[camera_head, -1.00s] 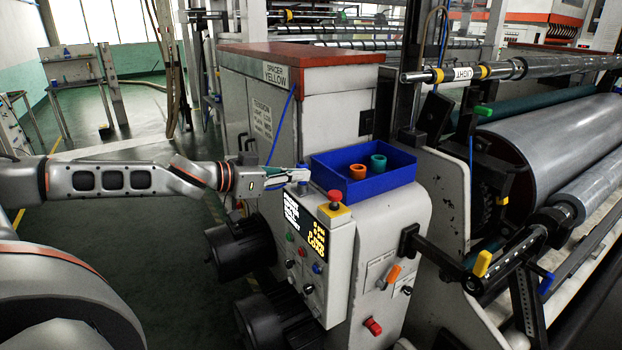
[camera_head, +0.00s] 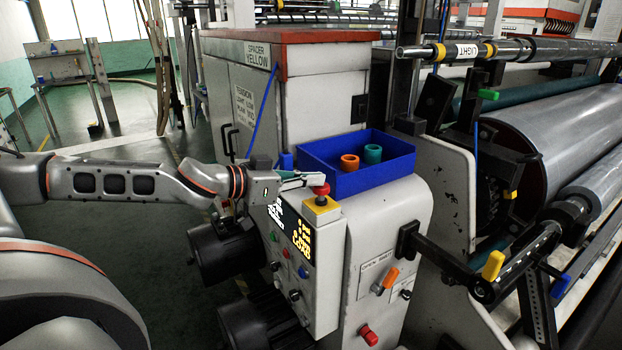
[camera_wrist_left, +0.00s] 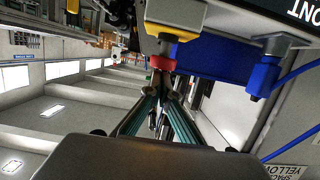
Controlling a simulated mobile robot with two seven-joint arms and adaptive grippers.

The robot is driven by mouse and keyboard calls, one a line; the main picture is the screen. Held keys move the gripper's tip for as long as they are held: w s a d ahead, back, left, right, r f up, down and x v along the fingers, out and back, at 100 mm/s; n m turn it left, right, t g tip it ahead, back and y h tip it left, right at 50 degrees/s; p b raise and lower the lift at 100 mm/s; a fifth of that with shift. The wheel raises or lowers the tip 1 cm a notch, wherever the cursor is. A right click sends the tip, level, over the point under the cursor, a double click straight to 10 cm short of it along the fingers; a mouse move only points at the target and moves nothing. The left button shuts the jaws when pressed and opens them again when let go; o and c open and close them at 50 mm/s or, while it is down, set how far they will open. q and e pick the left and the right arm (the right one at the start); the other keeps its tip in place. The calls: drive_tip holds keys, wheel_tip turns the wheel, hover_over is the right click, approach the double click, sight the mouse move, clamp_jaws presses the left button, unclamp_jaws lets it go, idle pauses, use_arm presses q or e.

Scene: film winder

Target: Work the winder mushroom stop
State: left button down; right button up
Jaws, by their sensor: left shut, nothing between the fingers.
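The mushroom stop (camera_head: 321,189) is a red button on a yellow block (camera_head: 321,205) at the top of the winder's control panel. It also shows in the left wrist view as a red cap (camera_wrist_left: 162,63) beside its yellow block (camera_wrist_left: 176,17). My left gripper (camera_head: 318,178) is shut and empty, its fingertips at the red cap, slightly behind and above it in the head view. In the left wrist view the fingertips (camera_wrist_left: 158,82) lie close beside the cap; I cannot tell whether they touch it. My right gripper is not in view.
A blue tray (camera_head: 345,184) with an orange ring (camera_head: 349,162) and a green ring (camera_head: 373,153) stands just behind the stop. The lit display and smaller buttons sit below it. Large rollers (camera_head: 560,150) fill the right side. Open floor lies at the left.

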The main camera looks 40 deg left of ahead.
use_arm(q)
drive_tip(key=shift+s+f, duration=0.1)
drive_tip(key=shift+f+b, duration=0.45)
drive_tip(key=shift+f, duration=0.7)
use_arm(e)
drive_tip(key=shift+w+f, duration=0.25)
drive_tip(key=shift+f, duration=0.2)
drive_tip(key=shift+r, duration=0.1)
